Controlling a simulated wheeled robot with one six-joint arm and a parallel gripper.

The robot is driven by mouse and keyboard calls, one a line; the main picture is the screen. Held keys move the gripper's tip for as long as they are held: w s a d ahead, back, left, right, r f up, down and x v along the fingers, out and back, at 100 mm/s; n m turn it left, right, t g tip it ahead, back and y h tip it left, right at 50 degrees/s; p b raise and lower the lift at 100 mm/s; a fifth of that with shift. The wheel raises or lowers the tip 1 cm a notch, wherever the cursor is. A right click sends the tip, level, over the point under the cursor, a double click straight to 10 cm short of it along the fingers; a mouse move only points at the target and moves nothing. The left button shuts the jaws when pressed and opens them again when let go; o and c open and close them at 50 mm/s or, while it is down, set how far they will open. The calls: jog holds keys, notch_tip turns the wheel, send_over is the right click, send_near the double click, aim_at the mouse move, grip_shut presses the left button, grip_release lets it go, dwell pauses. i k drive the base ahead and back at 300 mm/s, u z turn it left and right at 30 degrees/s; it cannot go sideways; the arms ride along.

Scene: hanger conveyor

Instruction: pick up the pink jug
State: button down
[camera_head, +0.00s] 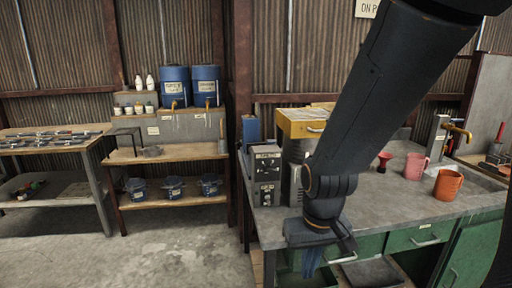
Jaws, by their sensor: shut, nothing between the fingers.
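The pink jug (415,166) stands upright on the grey worktop (385,203) at the right, just left of and behind an orange jug (448,184). My gripper (333,259) hangs at the end of my dark arm, in front of the worktop's front edge and to the left of the pink jug. It is shut and empty, well apart from the jug. My arm hides part of the worktop's middle.
A grey control box (266,176) and a yellow-topped unit (303,124) stand on the worktop's left. A small red object (384,161) stands left of the pink jug. Green drawers (419,238) lie below the worktop.

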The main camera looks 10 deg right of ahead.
aim_at(414, 171)
jog(key=z, duration=1.9)
jog(key=k, duration=0.6)
jog(key=z, duration=1)
jog(key=i, duration=2.6)
jog(key=u, duration=1.55)
jog(key=i, duration=0.8)
jog(key=u, duration=0.95)
jog(key=i, duration=0.6)
jog(key=u, duration=0.05)
